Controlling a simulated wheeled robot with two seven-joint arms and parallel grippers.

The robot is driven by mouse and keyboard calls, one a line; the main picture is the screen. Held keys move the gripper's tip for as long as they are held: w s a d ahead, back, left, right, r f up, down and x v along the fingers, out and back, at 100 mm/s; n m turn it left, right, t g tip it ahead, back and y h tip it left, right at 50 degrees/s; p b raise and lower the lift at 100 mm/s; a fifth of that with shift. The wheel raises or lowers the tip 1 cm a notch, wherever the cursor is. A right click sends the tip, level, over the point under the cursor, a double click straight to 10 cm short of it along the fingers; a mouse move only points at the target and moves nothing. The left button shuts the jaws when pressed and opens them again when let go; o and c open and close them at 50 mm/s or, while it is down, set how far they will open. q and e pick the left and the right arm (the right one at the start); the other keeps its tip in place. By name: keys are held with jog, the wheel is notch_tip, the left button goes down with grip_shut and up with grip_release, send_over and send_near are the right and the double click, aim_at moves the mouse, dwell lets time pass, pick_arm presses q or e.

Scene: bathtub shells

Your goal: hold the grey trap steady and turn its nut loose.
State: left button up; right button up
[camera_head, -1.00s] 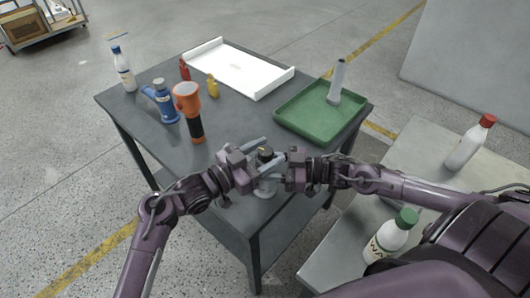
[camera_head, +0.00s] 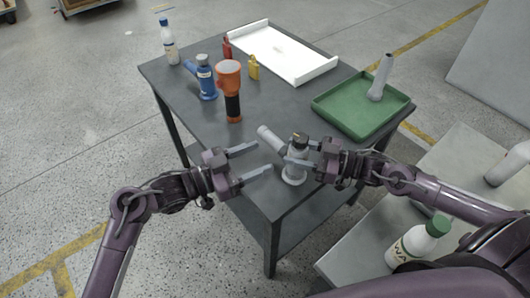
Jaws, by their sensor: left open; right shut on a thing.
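The grey trap (camera_head: 293,176) stands upright near the front edge of the dark table, with a pipe stub pointing up and left. A dark nut-like piece (camera_head: 300,136) shows at its top. My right gripper (camera_head: 303,158) is shut on the grey trap from the right, just below that dark top. My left gripper (camera_head: 258,158) is open and empty to the left of the trap, its two fingers pointing right toward it with a gap between. The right fingers hide part of the trap's body.
An orange and black flashlight (camera_head: 231,90) and a blue tool (camera_head: 206,80) stand behind the trap. A green tray (camera_head: 340,118) holding a grey tube (camera_head: 381,78) is at right. A white tray (camera_head: 265,42) lies at the back. A green-capped bottle (camera_head: 415,243) is on the side table.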

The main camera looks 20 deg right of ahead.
dwell(0.3)
jog(key=o, duration=1.1)
jog(key=shift+o, duration=0.2)
